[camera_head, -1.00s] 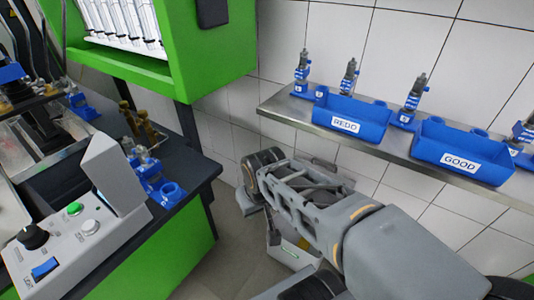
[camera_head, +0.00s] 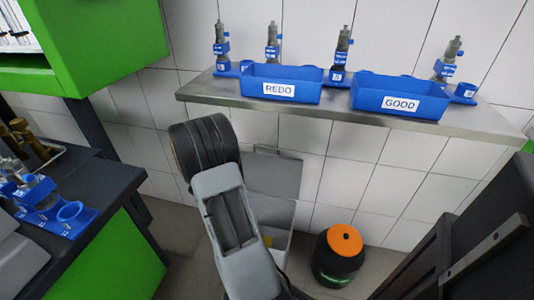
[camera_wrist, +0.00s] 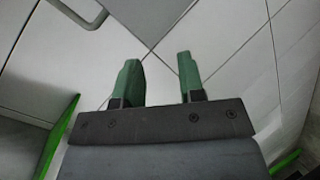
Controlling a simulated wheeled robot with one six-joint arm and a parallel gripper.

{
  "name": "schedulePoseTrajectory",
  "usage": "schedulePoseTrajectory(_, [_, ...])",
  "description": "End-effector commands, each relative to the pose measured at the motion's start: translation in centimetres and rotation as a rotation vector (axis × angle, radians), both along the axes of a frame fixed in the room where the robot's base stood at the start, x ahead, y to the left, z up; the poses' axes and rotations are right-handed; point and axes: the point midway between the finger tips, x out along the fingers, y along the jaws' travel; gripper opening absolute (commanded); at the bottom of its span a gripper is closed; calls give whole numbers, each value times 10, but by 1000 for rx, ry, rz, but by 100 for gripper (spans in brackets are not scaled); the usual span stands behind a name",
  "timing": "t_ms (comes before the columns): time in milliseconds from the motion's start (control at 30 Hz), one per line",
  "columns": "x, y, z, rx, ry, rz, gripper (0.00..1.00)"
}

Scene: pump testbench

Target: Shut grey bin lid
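The grey bin lid (camera_head: 272,174) stands raised, nearly upright, near the tiled wall below the shelf in the head view. The pale bin (camera_head: 283,214) is below it, partly hidden by my arm, with a bit of yellow showing at its opening. My arm is in front and to the left of the lid; its end hides my fingers in the head view. In the wrist view my gripper (camera_wrist: 160,75) has two green fingers, apart and empty, facing white tiles.
A metal shelf (camera_head: 330,119) above carries the blue REDO bin (camera_head: 281,83), the blue GOOD bin (camera_head: 400,97) and several pumps. A black container with an orange top (camera_head: 345,239) stands on the floor to the right. A green bench (camera_head: 118,258) is at the left.

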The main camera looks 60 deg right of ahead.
Motion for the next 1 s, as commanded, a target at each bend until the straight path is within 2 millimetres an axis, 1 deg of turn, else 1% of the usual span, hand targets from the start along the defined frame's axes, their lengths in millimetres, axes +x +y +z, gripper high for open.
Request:
schedulePoseTrajectory(33, [-11, -11, 3, -83, 76, -42, 36])
schedulePoseTrajectory(100, [-26, -22, 13, -189, 195, -96, 36])
schedulePoseTrajectory(200, [-41, -29, 28, -289, 337, -152, 36])
schedulePoseTrajectory(333, [-51, -32, 39, -355, 457, -190, 36])
schedulePoseTrajectory(467, [-56, -41, 42, -377, 509, -204, 36])
schedulePoseTrajectory(567, [-58, -55, 40, -382, 516, -208, 36])
schedulePoseTrajectory(800, [-62, -101, 33, -380, 515, -207, 36])
schedulePoseTrajectory(1000, [-65, -135, 30, -381, 513, -204, 36])
